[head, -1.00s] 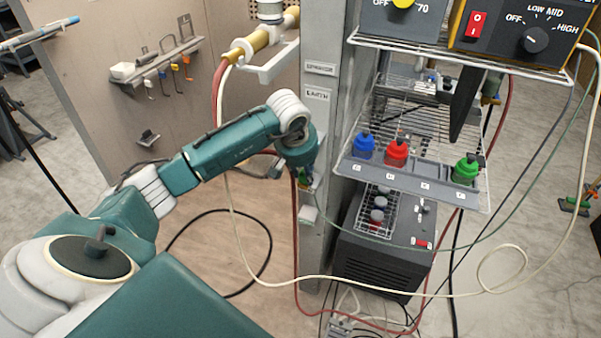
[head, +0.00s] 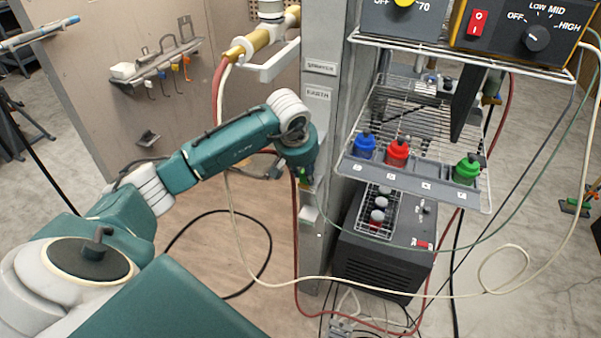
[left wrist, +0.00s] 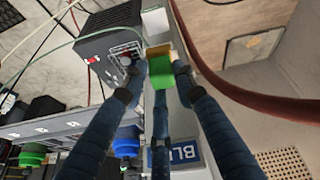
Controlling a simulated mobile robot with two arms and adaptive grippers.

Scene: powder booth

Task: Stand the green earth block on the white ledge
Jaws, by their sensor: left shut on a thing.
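My left gripper (head: 304,176) is beside the grey post, below the EARTH label. It is shut on the green earth block (left wrist: 161,74), which sits between the fingertips in the left wrist view and has a brass-coloured end. In the head view the block is mostly hidden by my wrist and fingers. The white ledge (head: 309,213) juts from the post just below the gripper. It also shows in the left wrist view (left wrist: 155,24), past the brass end of the block. I cannot tell whether block and ledge touch. My right gripper is not in view.
A wire shelf (head: 420,125) to the right holds blue (head: 363,147), red (head: 397,153) and green (head: 467,170) capped bottles. A dark machine (head: 385,250) stands below it. A red hose (head: 296,255) and a cream cable (head: 400,291) hang close by the post.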

